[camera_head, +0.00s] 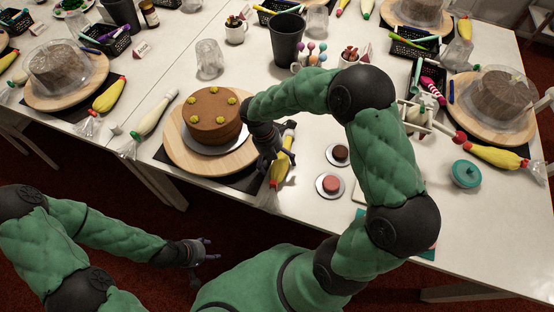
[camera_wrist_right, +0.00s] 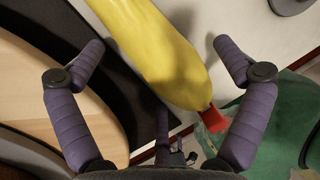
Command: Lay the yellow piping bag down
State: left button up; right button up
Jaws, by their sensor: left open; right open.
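A yellow piping bag (camera_head: 282,172) with a red end lies on the table, right of the turntable (camera_head: 178,147) that bears a brown cake (camera_head: 213,115). My right gripper (camera_head: 267,158) is at this bag in the head view. In the right wrist view the bag (camera_wrist_right: 165,50) runs between the spread fingers of my right gripper (camera_wrist_right: 157,55), which is open with a gap on either side. I cannot tell its exact height above the bag. My left gripper (camera_head: 207,250) is open and empty, low in front of the table edge.
Two small discs with round pieces (camera_head: 330,185) lie right of the bag. A white-and-green bag (camera_head: 156,117) lies left of the turntable. A dark cup (camera_head: 286,40) stands behind.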

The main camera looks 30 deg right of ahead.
jog(key=v, duration=1.1)
jog(key=shift+r, duration=0.35)
jog(key=shift+w+a, duration=0.1)
